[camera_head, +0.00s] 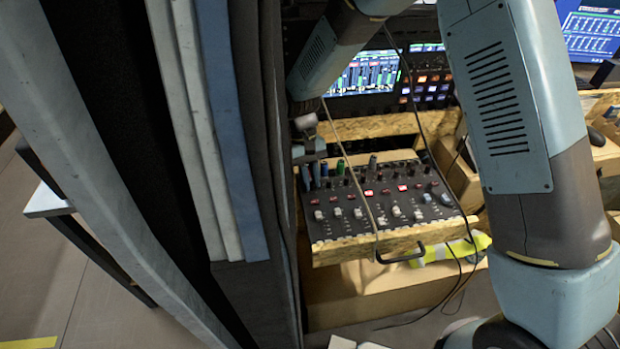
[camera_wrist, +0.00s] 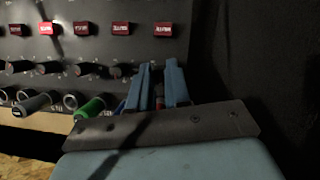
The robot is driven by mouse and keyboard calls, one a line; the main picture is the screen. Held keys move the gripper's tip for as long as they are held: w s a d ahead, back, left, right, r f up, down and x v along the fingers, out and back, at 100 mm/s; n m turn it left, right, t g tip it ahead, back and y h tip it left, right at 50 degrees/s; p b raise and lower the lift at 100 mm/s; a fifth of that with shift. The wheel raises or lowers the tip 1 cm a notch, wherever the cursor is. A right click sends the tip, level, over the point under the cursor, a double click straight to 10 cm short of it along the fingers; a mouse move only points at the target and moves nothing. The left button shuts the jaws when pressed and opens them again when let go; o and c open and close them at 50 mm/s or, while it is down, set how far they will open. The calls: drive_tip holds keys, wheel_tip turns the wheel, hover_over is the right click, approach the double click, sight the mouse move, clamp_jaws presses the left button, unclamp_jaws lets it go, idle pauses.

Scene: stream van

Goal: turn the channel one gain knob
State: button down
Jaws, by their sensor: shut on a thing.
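The black mixer panel (camera_head: 335,230) lies on a wooden shelf in the head view, with rows of knobs, faders and lit red buttons. In the wrist view the panel (camera_wrist: 100,48) fills the upper left. My gripper (camera_wrist: 159,80) is at the right end of a knob row there, its two blue fingers shut on a small dark knob (camera_wrist: 159,91) with a reddish part. The fingers and the gripper body hide most of this knob, and its marking cannot be read. In the head view my gripper (camera_head: 308,152) is at the mixer's far left corner.
Green (camera_wrist: 90,108) and grey (camera_wrist: 34,104) plugs stand close beside my gripper. A dark wall (camera_wrist: 255,60) is right of it in the wrist view. A thin cable (camera_head: 350,170) crosses the mixer. A lit screen (camera_head: 365,75) stands behind.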

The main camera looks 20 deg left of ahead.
sight(311, 183)
drive_tip(key=shift+n, duration=0.3)
drive_tip(key=c, duration=1.1)
unclamp_jaws()
drive_tip(key=shift+r, duration=0.25)
drive_tip(key=r, duration=0.3)
drive_tip(key=shift+s+d+r, duration=0.15)
drive_tip(key=shift+s+r, duration=0.05)
drive_tip(key=shift+s, duration=0.05)
drive_tip(key=s+d+r, duration=0.5)
drive_tip(key=s+r, duration=0.1)
drive_tip(key=s+d+r, duration=0.3)
drive_tip(key=s, duration=0.1)
drive_tip(key=shift+s+d, duration=0.1)
drive_tip(key=shift+d, duration=0.25)
